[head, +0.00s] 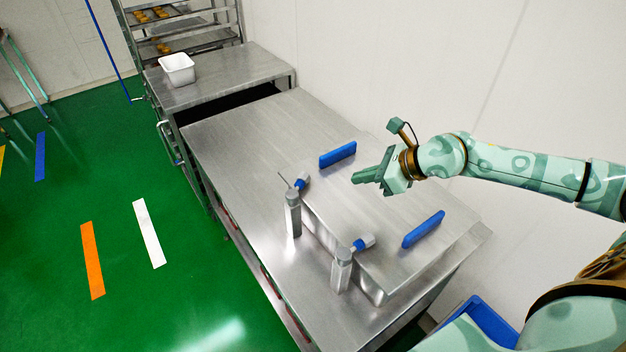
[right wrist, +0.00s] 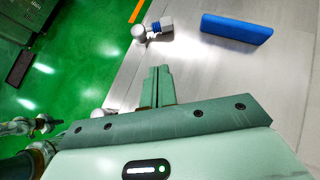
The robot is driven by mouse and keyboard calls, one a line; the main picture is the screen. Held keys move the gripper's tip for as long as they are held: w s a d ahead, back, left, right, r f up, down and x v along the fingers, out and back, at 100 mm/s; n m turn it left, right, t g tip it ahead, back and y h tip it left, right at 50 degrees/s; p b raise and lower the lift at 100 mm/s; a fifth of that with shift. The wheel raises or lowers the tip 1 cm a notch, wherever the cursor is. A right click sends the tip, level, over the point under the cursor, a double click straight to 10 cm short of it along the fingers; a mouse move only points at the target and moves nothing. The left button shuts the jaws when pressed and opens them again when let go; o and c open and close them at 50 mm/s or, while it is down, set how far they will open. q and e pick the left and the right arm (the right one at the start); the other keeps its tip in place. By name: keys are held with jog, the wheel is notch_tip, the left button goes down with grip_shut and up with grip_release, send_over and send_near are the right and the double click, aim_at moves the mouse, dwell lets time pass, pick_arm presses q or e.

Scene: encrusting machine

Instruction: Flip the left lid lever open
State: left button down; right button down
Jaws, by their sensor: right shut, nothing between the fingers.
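The left lid lever (head: 301,183) has a blue grip and sits on top of the left steel post (head: 293,215), beside the flat steel lid (head: 350,205). In the right wrist view a lever with a blue band (right wrist: 155,28) shows ahead of the fingers, apart from them. My right gripper (head: 356,177) is shut and empty above the lid. It is to the right of the left lever, with its fingers pointing left. Its closed fingers show in the right wrist view (right wrist: 157,72). My left gripper is not in view.
The right lever (head: 364,242) tops the right post (head: 342,270). Two blue handles stand on the lid: the left one (head: 338,154) and the right one (head: 423,229). A white tub (head: 177,69) stands on the far table, and a tray rack is behind it. The wall runs along the right.

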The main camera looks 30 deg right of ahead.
jog(key=b, duration=0.1)
send_near(304, 185)
jog(key=x, duration=0.5)
jog(key=shift+f, duration=0.3)
jog(key=shift+w+a+f, duration=0.1)
jog(key=shift+w+a, duration=0.3)
